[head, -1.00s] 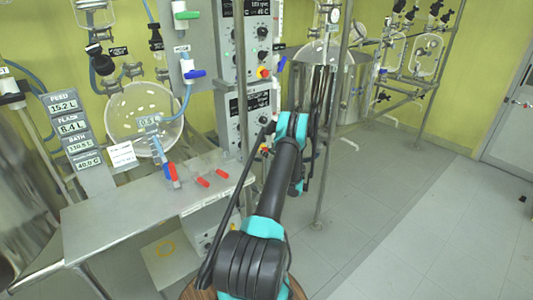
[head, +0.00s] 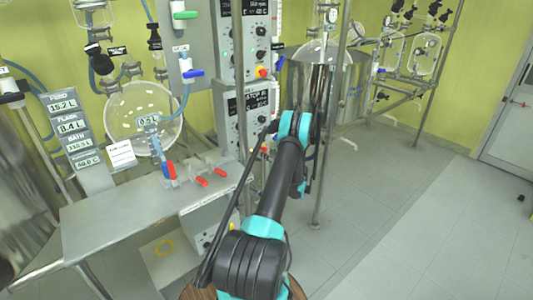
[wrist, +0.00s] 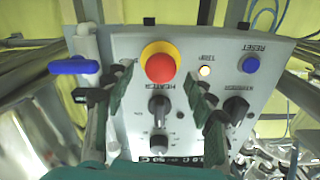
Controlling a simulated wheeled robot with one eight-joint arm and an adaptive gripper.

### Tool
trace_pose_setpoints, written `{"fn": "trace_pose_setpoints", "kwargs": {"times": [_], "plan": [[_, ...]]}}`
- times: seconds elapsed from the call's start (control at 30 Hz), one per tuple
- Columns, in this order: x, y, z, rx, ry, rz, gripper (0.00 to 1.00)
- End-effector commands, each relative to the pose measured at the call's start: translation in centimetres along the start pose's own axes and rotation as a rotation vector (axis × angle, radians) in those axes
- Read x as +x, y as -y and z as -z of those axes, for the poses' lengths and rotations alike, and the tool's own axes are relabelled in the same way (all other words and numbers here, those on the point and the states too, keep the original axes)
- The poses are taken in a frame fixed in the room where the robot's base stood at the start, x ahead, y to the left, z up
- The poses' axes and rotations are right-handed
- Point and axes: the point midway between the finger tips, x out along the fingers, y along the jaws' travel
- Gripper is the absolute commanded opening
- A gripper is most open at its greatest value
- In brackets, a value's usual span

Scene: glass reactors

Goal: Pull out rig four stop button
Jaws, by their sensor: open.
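The stop button (wrist: 160,66) is a red mushroom head on a yellow collar, at the upper middle of a grey control panel (wrist: 130,125) in the wrist view. My gripper (wrist: 160,80) is open and empty. Its dark green finger pads stand left and right of the button, apart from it, with a gap on both sides. A red and yellow button (head: 262,72) also shows on a panel in the head view. I cannot tell whether it is the same one. My gripper's fingertips cannot be made out in the head view.
A black heater knob (wrist: 158,106) sits just below the button. A lit trip lamp (wrist: 205,71) and a blue reset button (wrist: 251,64) are to its right. A blue valve handle (wrist: 75,66) is at left. A steel bench (head: 130,215) and upright frame post (head: 326,150) flank my arm.

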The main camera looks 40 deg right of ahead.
Motion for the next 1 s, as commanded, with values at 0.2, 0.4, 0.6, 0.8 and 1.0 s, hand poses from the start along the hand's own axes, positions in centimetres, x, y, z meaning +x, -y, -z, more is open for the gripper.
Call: {"fn": "trace_pose_setpoints", "kwargs": {"times": [0.2, 0.4, 0.6, 0.8, 1.0], "plan": [[-4.7, -0.2, 0.0, 0.000, -0.001, -0.004, 0.55], [-8.2, -0.1, 0.0, 0.000, 0.000, -0.002, 0.55], [-9.9, 0.0, 0.0, 0.000, 0.000, 0.000, 0.55], [-10.2, 0.0, 0.0, 0.000, 0.000, 0.000, 0.55], [-10.1, 0.0, 0.0, 0.000, 0.000, 0.000, 0.55]]}}
